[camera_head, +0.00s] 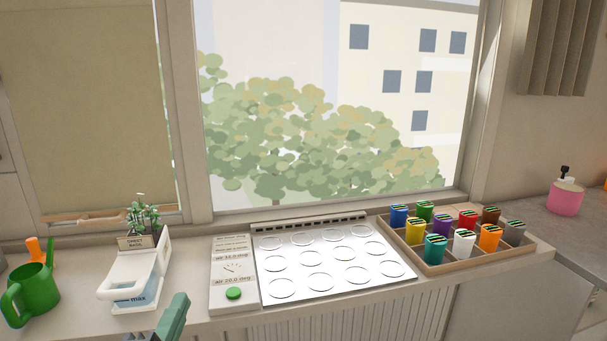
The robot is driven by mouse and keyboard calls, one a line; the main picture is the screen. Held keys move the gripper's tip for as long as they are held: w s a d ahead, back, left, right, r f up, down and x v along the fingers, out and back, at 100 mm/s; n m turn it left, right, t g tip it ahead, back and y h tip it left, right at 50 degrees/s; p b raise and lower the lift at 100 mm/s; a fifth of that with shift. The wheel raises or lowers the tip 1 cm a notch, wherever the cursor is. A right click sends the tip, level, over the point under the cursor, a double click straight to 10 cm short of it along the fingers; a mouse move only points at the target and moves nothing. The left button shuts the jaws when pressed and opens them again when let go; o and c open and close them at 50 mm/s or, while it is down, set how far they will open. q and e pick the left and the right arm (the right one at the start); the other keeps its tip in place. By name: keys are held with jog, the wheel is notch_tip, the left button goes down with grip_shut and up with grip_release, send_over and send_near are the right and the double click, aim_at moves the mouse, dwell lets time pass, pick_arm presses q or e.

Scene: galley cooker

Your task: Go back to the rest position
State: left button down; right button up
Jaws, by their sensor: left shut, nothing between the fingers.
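My left gripper (176,314) shows at the bottom edge, left of the middle, with teal fingers pointing up. It is shut and empty, in front of the counter's front edge. Its lower part is cut off by the picture's edge. My right gripper is not in view. Behind and to the right of the left gripper is a control panel (227,266) with a dial and a round green button (233,293). A white plate (330,262) marked with several empty rings lies beside the panel.
On the counter, left to right, are a green watering can (36,291), a white planter (142,270) with a basil plant (143,214), and a divided wooden tray (452,264) of several coloured pots. A pink bottle (565,199) stands at far right. A window is behind.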

pick_arm(q)
jog(key=s+a+f+n+g+y, duration=0.15)
jog(key=s+f+n+g, duration=0.25)
jog(key=f, duration=0.5)
jog(key=s+a+f+n+g+y, duration=0.1)
jog(key=s+a+f+n+g, duration=0.25)
jog(key=f, duration=0.55)
jog(key=s+d+f+n+g+h, duration=0.1)
jog(key=s+d+f+n+g, duration=0.2)
jog(key=s+f, duration=0.35)
jog(key=s+d+f+n+g+h, duration=0.1)
jog(key=s+d+f+n+g, duration=0.15)
jog(key=s+f+g, duration=0.4)
jog(key=s+f+p, duration=0.1)
jog(key=s+f, duration=0.2)
jog(key=f, duration=1)
jog(key=s+f+p, duration=0.1)
jog(key=s+f, duration=0.1)
jog(key=f, duration=1)
jog(key=s+a+f+g, duration=0.1)
jog(key=s+a+f, duration=0.2)
jog(key=s+f, duration=1)
jog(key=s+p, duration=0.1)
jog(key=s, duration=0.2)
jog(key=shift+a+f, duration=0.2)
jog(key=shift+f, duration=0.05)
